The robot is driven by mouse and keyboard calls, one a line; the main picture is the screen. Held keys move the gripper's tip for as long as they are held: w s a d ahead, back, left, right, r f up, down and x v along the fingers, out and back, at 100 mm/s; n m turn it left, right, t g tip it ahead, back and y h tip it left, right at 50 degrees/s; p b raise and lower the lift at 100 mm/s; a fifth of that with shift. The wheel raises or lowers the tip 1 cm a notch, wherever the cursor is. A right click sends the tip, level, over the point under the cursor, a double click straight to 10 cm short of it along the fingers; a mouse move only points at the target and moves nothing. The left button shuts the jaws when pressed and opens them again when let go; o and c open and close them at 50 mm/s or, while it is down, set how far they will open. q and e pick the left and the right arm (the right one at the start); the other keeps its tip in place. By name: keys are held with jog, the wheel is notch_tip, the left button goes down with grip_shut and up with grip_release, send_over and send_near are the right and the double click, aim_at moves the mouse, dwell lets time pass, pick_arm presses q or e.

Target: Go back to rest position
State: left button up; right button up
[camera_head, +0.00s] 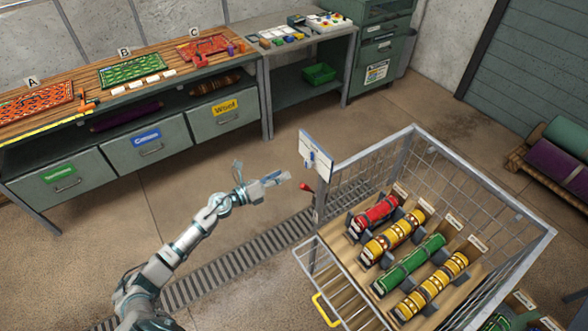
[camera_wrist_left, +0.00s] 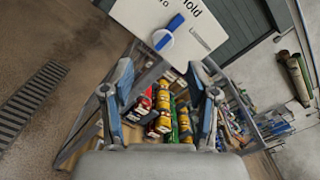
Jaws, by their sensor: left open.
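My left gripper (camera_head: 262,172) is open and empty. It is held in the air over the floor, left of the wire cart (camera_head: 478,178). In the left wrist view its fingers (camera_wrist_left: 162,75) are spread apart with nothing between them but distant background. A white panel with a blue switch (camera_head: 310,158) is fixed at the cart's near-left corner post, apart from the gripper. In the left wrist view the panel (camera_wrist_left: 205,35) shows the word "Hold" and a blue bar on a round knob (camera_wrist_left: 163,40). My right gripper is in neither view.
The cart holds rolled rugs in red (camera_head: 375,214), yellow and green. A red handle (camera_head: 306,187) juts from its left side. A bench (camera_head: 170,75) with rugs marked A, B and C stands at the back left. Open floor (camera_head: 140,190) lies between bench and cart.

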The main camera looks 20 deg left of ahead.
pick_arm(q)
jog(key=v, duration=0.2)
jog(key=shift+s+a, duration=0.15)
jog(key=shift+a, duration=0.1)
jog(key=shift+f, duration=0.1)
